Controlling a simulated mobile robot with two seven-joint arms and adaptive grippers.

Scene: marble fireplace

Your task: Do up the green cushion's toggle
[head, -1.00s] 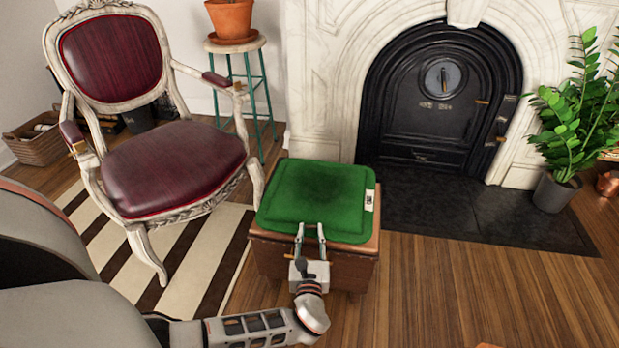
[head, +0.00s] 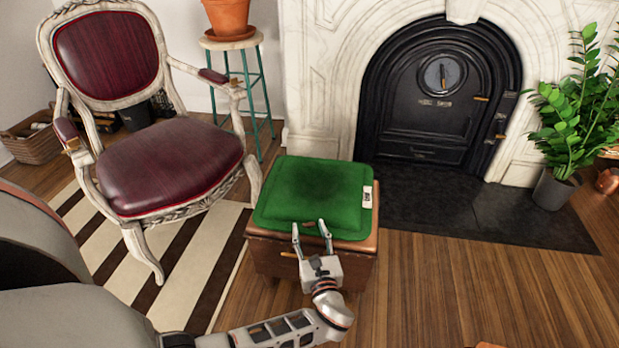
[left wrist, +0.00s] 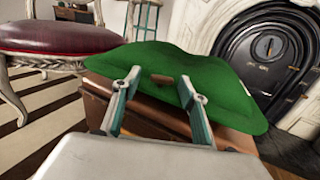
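The green cushion (head: 312,190) lies flat on a brown wooden box. A small brown toggle (head: 309,224) shows at its near edge, between the fingertips of my left gripper (head: 312,228). In the left wrist view the toggle (left wrist: 161,80) stands against the green cushion (left wrist: 190,78), a little beyond and between the two fingers of my left gripper (left wrist: 158,85). The fingers are spread apart, with a gap on both sides of the toggle. I cannot tell whether the toggle is fastened. My right gripper is not in view.
The wooden box (head: 345,262) stands on the plank floor. A red upholstered chair (head: 180,165) stands to its left on a striped rug (head: 185,262). Behind are a marble fireplace (head: 325,90) and a teal-legged stool (head: 243,90).

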